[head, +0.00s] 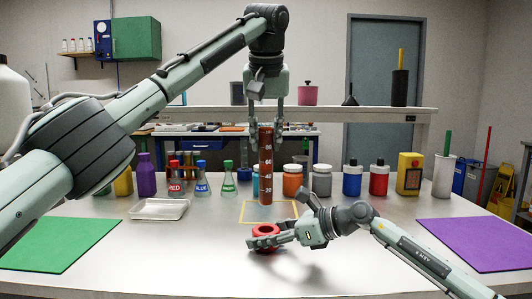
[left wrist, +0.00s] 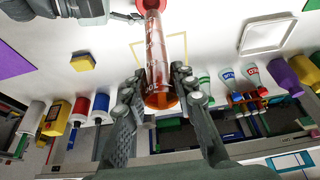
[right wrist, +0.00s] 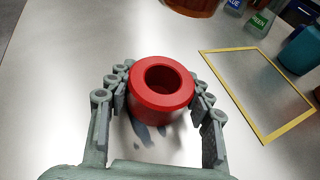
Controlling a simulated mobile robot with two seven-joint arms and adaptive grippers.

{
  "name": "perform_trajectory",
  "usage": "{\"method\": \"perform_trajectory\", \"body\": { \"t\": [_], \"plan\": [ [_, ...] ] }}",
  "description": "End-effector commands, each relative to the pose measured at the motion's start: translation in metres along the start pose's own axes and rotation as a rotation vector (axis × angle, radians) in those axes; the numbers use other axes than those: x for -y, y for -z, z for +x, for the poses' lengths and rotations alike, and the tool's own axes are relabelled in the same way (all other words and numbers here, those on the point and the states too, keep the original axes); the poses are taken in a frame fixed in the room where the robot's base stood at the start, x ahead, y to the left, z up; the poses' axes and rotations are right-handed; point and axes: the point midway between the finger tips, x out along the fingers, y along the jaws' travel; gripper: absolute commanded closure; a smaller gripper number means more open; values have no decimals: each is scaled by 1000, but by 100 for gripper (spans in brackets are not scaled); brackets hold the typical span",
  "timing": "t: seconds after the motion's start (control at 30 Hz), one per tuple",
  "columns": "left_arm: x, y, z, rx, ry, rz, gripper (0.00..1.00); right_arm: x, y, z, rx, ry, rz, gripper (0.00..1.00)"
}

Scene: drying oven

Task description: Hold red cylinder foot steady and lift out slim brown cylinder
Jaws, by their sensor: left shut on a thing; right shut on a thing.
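The slim brown cylinder (head: 266,172) with white scale marks is upright in the head view. My left gripper (head: 266,132) is shut on it near its top; the left wrist view also shows the cylinder (left wrist: 157,62) between the fingers. The red cylinder foot (head: 264,230) is a thick ring lower down, apart from the cylinder's lower end. My right gripper (head: 250,243) is shut around the foot from the side. In the right wrist view the foot's (right wrist: 162,105) round hole is empty, with the fingers on both sides.
A yellow square outline (right wrist: 232,95) lies on the table beside the foot. A shallow white tray (head: 158,209) stands to the left, a green mat (head: 60,243) at far left and a purple mat (head: 485,243) at right. Flasks and bottles, including an orange jar (head: 292,182), line the back.

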Motion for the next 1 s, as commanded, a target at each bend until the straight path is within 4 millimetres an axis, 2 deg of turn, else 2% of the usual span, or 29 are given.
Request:
{"method": "perform_trajectory", "body": {
  "t": [0.2,0.23,0.4,0.77,0.87,1.0],
  "plan": [
    [0,0,0,0,0,0,100,0,0,0,0,0,0,77],
    [0,0,0,0,0,0,100,0,0,0,0,0,0,47],
    [0,0,0,0,0,0,100,0,0,0,0,0,0,26],
    [0,0,0,0,-1,0,100,0,0,-3,0,1,0,25],
    [0,0,0,0,-1,0,100,1,0,-14,0,2,-1,25],
    [0,0,0,0,-1,1,100,1,1,-41,-1,4,-1,25]
  ]
}}
